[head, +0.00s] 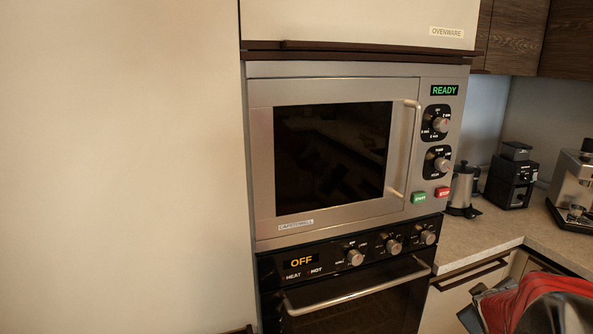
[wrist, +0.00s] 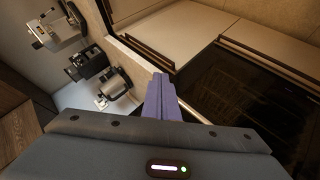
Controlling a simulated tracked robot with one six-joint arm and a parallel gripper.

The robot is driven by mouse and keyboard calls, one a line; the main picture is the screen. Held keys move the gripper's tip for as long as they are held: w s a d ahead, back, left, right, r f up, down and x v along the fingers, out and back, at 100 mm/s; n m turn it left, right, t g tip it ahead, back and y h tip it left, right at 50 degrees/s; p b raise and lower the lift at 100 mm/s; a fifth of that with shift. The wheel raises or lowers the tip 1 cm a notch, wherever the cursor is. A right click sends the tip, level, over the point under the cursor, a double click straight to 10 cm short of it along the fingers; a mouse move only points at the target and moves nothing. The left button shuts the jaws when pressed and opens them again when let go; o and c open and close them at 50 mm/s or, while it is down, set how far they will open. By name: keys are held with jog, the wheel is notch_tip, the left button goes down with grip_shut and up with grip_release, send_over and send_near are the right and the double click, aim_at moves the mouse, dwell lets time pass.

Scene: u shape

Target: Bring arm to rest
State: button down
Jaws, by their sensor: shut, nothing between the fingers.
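My gripper (wrist: 163,95) shows in the wrist view as purple fingers closed together, with nothing between them. It is in the air, apart from the counter and the oven front. In the head view part of my arm (head: 535,305) shows blurred and red and grey at the bottom right corner. My fingertips cannot be made out in the head view.
A built-in microwave (head: 260,160) with its door shut reads READY. Below it an oven (head: 300,325) reads OFF, its door handle sticking out.

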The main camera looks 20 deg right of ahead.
jog(key=s+a+r+y, duration=0.1)
jog(key=a+y, duration=0.1)
jog(key=a, duration=1.2)
jog(key=s+a+r+y, duration=0.1)
jog(key=s+a+y, duration=0.1)
jog(key=a, duration=1.2)
jog(key=s+a+r+g+y, duration=0.1)
jog(key=a+y, duration=0.3)
jog(key=a, duration=1)
jog(key=shift+s+a+r+m, duration=0.15)
jog(key=shift+s+r+m, duration=0.25)
jog(key=shift+s, duration=0.3)
